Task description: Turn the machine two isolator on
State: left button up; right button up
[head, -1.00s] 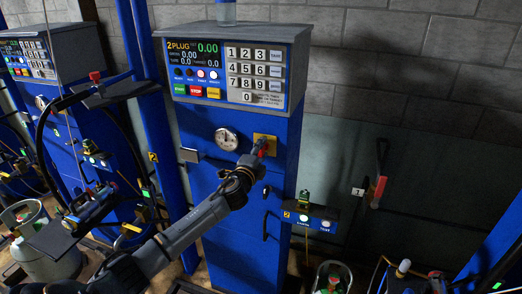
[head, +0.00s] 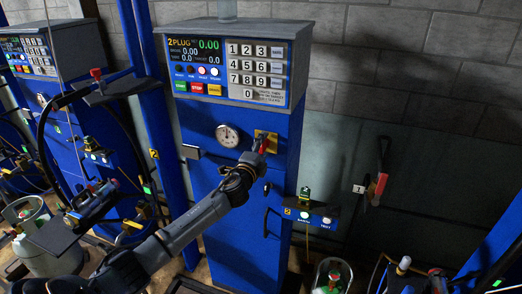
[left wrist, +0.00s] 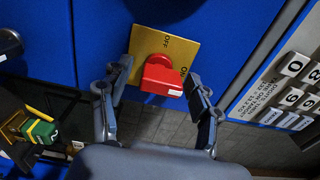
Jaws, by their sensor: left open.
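The machine two isolator is a red rotary handle (head: 265,143) on a yellow plate (head: 272,135), on the front of the blue machine marked 2, right of its round gauge. In the left wrist view the red handle (left wrist: 162,80) sits on the yellow plate (left wrist: 150,43) lettered OFF and ON. The handle's white-marked end lies nearer the ON lettering; its exact setting is hard to tell. My left gripper (head: 259,152) is at the isolator. In the left wrist view its fingers (left wrist: 157,80) are open, one each side of the handle, with gaps visible. My right gripper is out of view.
The machine's keypad and display panel (head: 229,72) is above the isolator. The gauge (head: 227,136) and a small grey bracket (head: 190,152) are to the left. A small control box (head: 310,215) is at lower right. Another blue machine (head: 50,50) stands at left.

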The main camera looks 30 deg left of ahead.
pick_arm(q)
jog(key=v, duration=1.2)
